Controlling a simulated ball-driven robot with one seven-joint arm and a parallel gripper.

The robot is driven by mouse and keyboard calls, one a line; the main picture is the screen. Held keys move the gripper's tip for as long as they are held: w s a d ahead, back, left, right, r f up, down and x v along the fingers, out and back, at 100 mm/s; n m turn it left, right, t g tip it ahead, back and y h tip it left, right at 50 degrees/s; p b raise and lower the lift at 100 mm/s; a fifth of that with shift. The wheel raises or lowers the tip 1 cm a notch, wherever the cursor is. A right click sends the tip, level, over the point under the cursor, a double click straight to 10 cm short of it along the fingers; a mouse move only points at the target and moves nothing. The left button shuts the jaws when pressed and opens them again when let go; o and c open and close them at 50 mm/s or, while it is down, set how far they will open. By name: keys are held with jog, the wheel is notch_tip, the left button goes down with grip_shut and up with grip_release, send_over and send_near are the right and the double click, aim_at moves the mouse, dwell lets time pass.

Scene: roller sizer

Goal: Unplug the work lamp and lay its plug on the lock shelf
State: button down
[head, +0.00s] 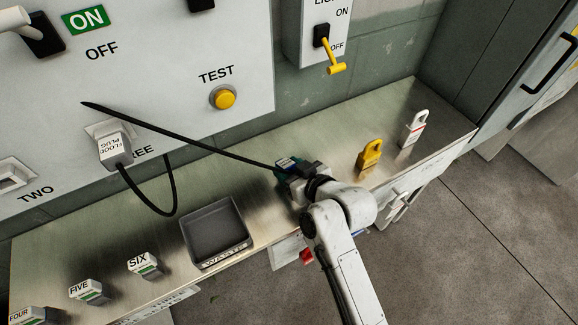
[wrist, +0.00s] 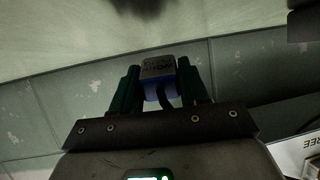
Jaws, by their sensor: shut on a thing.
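My gripper (head: 284,166) is over the metal shelf (head: 330,135), right of the grey bin. In the wrist view my gripper (wrist: 160,82) has its two green fingers shut on a plug (wrist: 158,68) with a grey labelled face and blue body. The label is upside down and hard to read. The socket marked TWO (head: 14,175) is empty.
A white flood plug (head: 113,148) sits in the socket by THREE, its cord looping down. A yellow padlock (head: 370,156) and white padlock (head: 414,128) stand right. Shelf between is clear.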

jog(key=shift+f, duration=0.2)
jog(key=shift+c, duration=2.4)
grip_release()
jog(key=b+v, duration=0.1)
jog(key=v, duration=1)
jog(key=shift+w, duration=0.1)
jog(key=s+d+f+m+g+h, duration=0.4)
jog(key=s+d+f+m+h, duration=0.1)
jog(key=s+d+f, duration=0.8)
jog(key=s+d+m+g+h, duration=0.3)
jog(key=s+d+g, duration=0.1)
jog(key=s+d, duration=0.7)
jog(key=s, duration=0.3)
jog(key=shift+d+f+m+g+h, duration=0.2)
jog(key=shift+d+m+g+h, duration=0.1)
jog(key=shift+d+m+h, duration=0.1)
